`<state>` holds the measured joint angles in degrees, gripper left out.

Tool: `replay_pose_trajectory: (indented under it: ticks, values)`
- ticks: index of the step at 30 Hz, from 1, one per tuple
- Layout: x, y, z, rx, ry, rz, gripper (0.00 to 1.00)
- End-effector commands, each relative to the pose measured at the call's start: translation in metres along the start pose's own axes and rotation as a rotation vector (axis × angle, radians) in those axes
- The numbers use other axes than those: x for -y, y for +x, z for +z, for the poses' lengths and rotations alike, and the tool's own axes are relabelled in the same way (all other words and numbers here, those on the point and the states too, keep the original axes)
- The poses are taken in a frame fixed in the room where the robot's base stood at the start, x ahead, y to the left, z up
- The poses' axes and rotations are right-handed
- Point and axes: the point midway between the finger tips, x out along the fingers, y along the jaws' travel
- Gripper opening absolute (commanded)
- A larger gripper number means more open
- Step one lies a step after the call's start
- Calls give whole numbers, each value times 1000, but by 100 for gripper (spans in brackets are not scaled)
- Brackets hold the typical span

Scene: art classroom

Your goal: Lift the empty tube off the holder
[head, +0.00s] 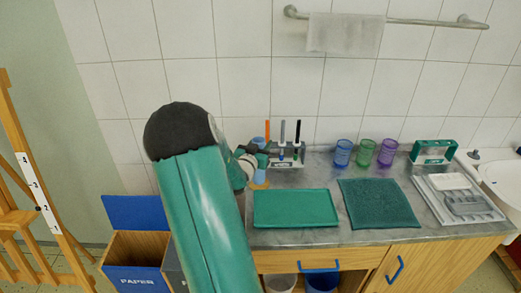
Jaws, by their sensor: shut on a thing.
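A small white tube holder (287,163) stands at the back of the counter against the tiled wall. Slim tools stand upright in it: an orange one (267,131), a grey one (283,131) and a dark one (297,132). My gripper (274,153) reaches in from the left at the holder's upper left part, its dark fingers at tube height. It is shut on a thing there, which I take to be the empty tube. The tube is too small and too covered by the fingers to make out, and I cannot tell whether it still sits in the holder.
A green tray (295,208) and a dark green mat (378,204) lie in front. A blue bottle-like thing (258,142) is close behind my gripper. A towel rail (420,21) is above.

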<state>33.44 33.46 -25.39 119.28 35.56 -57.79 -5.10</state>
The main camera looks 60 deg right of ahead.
Motion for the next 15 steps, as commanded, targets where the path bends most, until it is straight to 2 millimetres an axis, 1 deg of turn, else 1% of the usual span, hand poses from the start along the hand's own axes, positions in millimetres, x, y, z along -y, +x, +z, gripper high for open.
replay_pose_trajectory:
  ticks: [5, 15]
  values:
    - [0, 0, -27, -3, 4, 0, 9]
    - [0, 0, -99, -4, 5, -1, 9]
